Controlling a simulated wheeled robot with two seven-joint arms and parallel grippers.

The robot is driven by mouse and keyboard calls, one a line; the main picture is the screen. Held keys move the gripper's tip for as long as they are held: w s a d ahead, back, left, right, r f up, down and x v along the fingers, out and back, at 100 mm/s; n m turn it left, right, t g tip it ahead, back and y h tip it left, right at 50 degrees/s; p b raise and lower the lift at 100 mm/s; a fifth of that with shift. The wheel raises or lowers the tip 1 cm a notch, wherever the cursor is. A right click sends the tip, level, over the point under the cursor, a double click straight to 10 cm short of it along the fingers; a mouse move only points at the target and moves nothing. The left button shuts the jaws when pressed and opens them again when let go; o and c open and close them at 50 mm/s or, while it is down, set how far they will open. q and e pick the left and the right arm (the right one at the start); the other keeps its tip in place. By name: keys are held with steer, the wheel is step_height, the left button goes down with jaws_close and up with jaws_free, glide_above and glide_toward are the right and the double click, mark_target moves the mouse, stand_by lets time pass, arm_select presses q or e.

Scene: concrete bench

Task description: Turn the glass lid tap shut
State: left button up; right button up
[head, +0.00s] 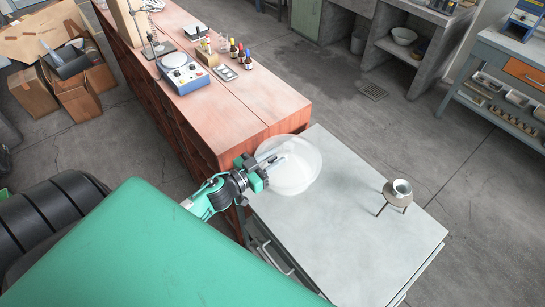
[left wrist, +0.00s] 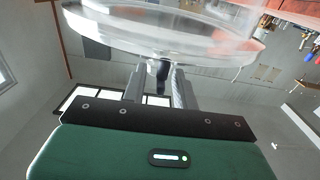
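The clear glass lid (head: 298,178) is a round, domed shape at the back left corner of the grey bench top. It fills the top of the left wrist view (left wrist: 170,32), with its rim across the picture. A small dark knob (left wrist: 163,74), which looks like the tap, shows below the rim between my fingers. My left gripper (head: 275,161) reaches in over the lid's left side. In the left wrist view its two fingers (left wrist: 158,82) stand apart, with visible gaps beside the knob; I cannot tell whether either touches it. My right gripper is out of view.
A small metal vessel on legs (head: 398,192) stands at the right of the grey bench top (head: 345,235). The bench between it and the lid is clear. A wooden cabinet (head: 255,100) adjoins behind, with a hotplate-like device (head: 181,70) and several small bottles.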

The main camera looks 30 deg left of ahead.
arm_select(q)
jaws_close()
